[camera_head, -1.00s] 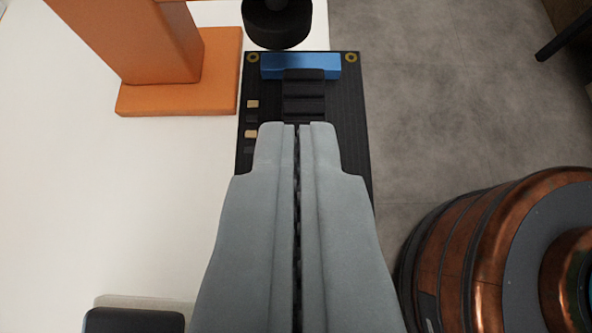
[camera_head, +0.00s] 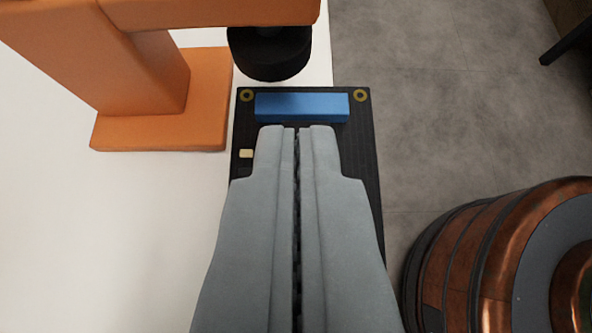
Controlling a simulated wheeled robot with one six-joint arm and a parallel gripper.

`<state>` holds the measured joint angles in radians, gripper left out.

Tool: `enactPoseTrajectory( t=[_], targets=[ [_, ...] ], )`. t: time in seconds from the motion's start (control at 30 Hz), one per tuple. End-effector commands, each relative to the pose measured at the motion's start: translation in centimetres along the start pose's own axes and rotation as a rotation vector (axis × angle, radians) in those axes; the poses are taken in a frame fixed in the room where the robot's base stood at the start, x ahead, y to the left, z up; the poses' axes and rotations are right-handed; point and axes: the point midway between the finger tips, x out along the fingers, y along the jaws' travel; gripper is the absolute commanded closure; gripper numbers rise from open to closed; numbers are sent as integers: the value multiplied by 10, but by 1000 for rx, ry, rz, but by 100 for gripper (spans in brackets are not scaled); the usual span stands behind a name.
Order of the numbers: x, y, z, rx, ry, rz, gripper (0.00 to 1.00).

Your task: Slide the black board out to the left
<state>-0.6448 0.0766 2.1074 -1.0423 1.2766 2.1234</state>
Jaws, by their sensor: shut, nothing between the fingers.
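The black board (camera_head: 365,140) lies at the right edge of the white table, long side running away from me. Its far end shows a blue block (camera_head: 301,107) and a gold-ringed hole at each far corner. A small cream part sits near its left edge. My gripper (camera_head: 296,128) is shut and empty. Its fingertips are over the board, just on the near side of the blue block. I cannot tell whether they touch the board. My gripper hides the middle and near part of the board.
An orange stand (camera_head: 165,125) is on the table at the upper left, with an arm reaching right and a black cylinder (camera_head: 270,52) under it, just beyond the board. The white table (camera_head: 110,230) is clear on the left. A copper-coloured round body is at the lower right, over grey floor.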

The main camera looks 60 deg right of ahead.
Motion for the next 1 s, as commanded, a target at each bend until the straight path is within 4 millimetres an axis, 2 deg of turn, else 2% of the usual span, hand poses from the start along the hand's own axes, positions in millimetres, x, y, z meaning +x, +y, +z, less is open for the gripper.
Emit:
enactPoseTrajectory(
  t=[0.03,0.4,0.57,1.0],
  targets=[
    [-4,1,13,-13,-8,3,100],
    [-52,1,48,-14,-9,4,100],
    [-59,2,53,-14,-9,5,100],
    [-61,1,50,-13,-10,4,100]
  ],
)
